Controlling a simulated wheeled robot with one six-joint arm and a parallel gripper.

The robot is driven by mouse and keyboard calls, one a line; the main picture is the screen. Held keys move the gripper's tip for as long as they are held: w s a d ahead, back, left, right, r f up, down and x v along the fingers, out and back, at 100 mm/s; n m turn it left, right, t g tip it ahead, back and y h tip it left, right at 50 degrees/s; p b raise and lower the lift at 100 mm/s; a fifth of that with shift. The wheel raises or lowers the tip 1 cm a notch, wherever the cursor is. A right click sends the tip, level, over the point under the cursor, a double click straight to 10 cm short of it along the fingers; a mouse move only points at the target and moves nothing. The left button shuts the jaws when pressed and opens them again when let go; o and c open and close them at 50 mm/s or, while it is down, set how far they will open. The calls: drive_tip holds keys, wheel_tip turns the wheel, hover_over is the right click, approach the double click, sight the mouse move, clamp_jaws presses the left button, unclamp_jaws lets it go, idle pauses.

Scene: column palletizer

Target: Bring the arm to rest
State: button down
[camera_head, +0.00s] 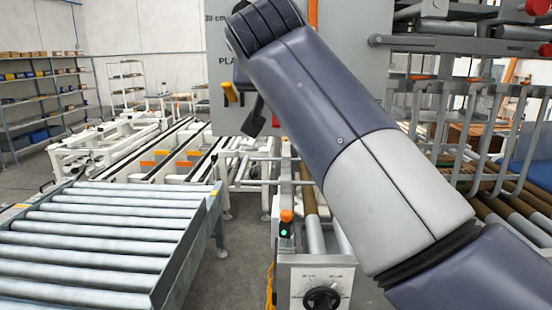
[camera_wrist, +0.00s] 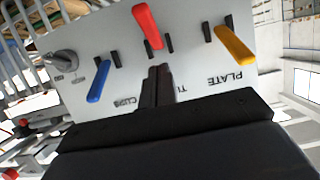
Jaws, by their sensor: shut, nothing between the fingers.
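My gripper (camera_wrist: 159,72) shows in the wrist view as two black fingers shut together with nothing between them. It points at a pale grey panel (camera_wrist: 195,75) with upside-down lettering. The fingertips lie below a red lever (camera_wrist: 147,25) in the picture, between a blue lever (camera_wrist: 98,82) and a yellow lever (camera_wrist: 235,47). I cannot tell whether they touch the panel. In the head view my arm reaches from the lower right to the upper middle, in front of the panel (camera_head: 350,30). The yellow lever (camera_head: 229,92) shows there beside my wrist.
A roller conveyor (camera_head: 100,235) stands at the left. A control box (camera_head: 318,285) with a black knob is low in the middle. Metal racks and hooks (camera_head: 455,100) crowd the right. Shelves (camera_head: 45,90) stand far left. Bare floor shows between the conveyor and control box.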

drive_tip(key=r+g+p, duration=0.1)
drive_tip(key=p, duration=0.3)
drive_tip(key=r+g+p, duration=0.1)
drive_tip(key=g+p, duration=0.1)
drive_tip(key=p, duration=0.2)
drive_tip(key=shift+w+r, duration=0.1)
drive_tip(key=shift+w, duration=0.3)
drive_tip(key=shift+w+r+g+p, duration=0.15)
drive_tip(key=shift+g+p, duration=0.15)
drive_tip(key=shift+p, duration=0.45)
drive_tip(key=shift+g+p, duration=0.3)
drive_tip(key=shift+p, duration=0.05)
drive_tip(key=shift+f, duration=0.2)
